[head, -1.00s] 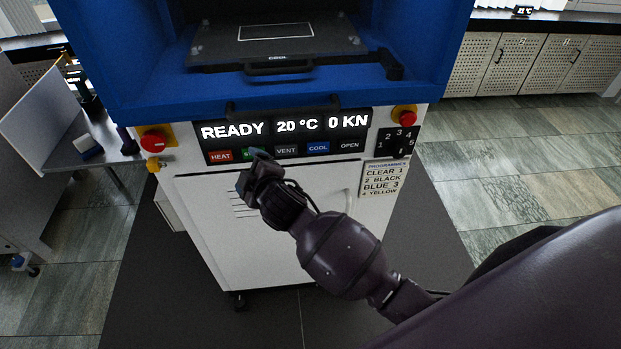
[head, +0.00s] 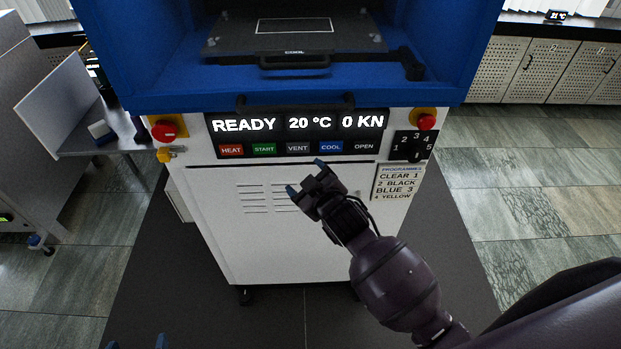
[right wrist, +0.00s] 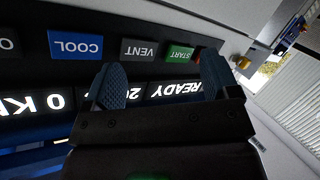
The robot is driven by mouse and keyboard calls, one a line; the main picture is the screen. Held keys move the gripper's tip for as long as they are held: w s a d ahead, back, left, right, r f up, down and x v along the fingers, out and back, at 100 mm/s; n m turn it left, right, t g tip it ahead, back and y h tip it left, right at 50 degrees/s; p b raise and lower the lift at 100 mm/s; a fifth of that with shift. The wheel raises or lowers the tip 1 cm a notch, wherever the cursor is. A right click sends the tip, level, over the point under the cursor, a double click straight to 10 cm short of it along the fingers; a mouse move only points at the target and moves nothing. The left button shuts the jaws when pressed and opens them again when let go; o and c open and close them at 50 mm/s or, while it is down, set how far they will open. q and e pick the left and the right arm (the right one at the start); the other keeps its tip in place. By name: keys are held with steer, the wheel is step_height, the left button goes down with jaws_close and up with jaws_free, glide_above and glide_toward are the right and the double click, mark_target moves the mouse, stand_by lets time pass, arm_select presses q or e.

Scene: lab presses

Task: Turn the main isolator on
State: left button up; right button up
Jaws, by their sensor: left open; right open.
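The press front has a red knob on a yellow plate (head: 164,131) at its left, with a small yellow fitting (head: 164,155) just below. Another red knob (head: 427,121) on yellow is at its right. No label shows which is the main isolator. My right gripper (head: 305,177) is open and empty, in front of the white panel below the button row, well right of the left knob. In the right wrist view its open fingers (right wrist: 162,70) overlap the inverted display. My left gripper (head: 136,343) barely shows at the bottom edge, its two tips apart.
The display (head: 297,123) reads READY, 20 °C, 0 KN, above the HEAT, START, VENT, COOL and OPEN buttons. A numbered dial (head: 411,146) and programmes label (head: 398,184) are at right. A side table (head: 80,140) stands left of the press. Dark floor matting lies in front.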

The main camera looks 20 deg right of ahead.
stand_by(0.4)
steer(key=s+d+f+m+g+h, duration=0.1)
steer(key=s+d+f+m, duration=0.1)
steer(key=s+d+f, duration=0.2)
steer(key=s+d+f+m+g+h, duration=0.1)
steer(key=s+d+f, duration=0.3)
steer(key=s, duration=0.7)
steer(key=s+d+f+m+g, duration=0.1)
steer(key=s+d+f+m, duration=0.3)
steer(key=s+d, duration=0.2)
steer(key=shift+s+f+h, duration=0.4)
steer(key=shift+s, duration=0.45)
steer(key=shift+c, duration=0.4)
